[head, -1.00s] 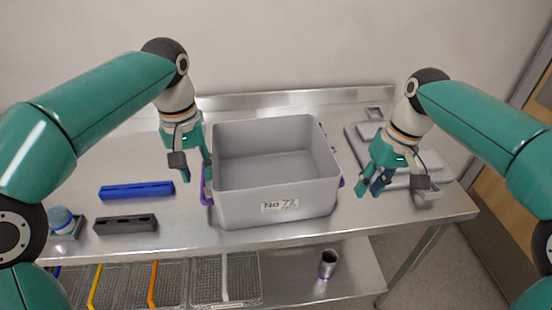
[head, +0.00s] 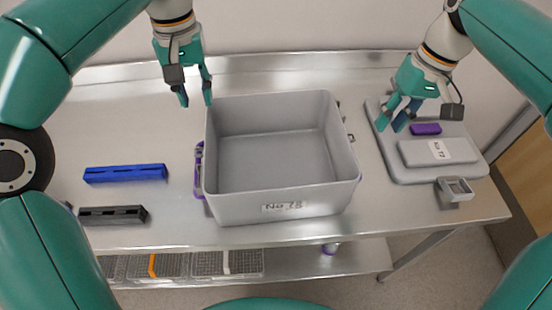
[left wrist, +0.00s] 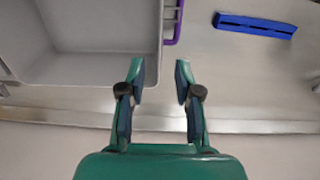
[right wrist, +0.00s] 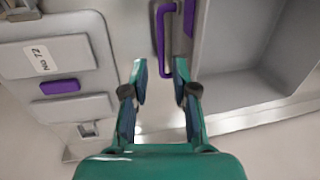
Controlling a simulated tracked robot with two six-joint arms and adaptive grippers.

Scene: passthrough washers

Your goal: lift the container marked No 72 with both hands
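The grey open container (head: 280,209) stands on the steel table, empty, with a front label that reads roughly No 72, the last digit unclear. A purple handle (head: 198,172) is on its left side; it also shows in the left wrist view (left wrist: 179,22). A purple handle (right wrist: 162,42) on the other side shows in the right wrist view. My left gripper (head: 196,99) is open and empty near the container's back left corner, apart from it. My right gripper (head: 391,126) is open and empty, right of the container and in front of the grey lid in the picture.
A grey lid (head: 405,152) with a No. 72 label and a purple grip (head: 426,129) lies at the right, beside a small metal square part (head: 455,190). A blue block (head: 125,173) and a black slotted block (head: 112,215) lie left. Mesh baskets (head: 190,265) stand on the lower shelf.

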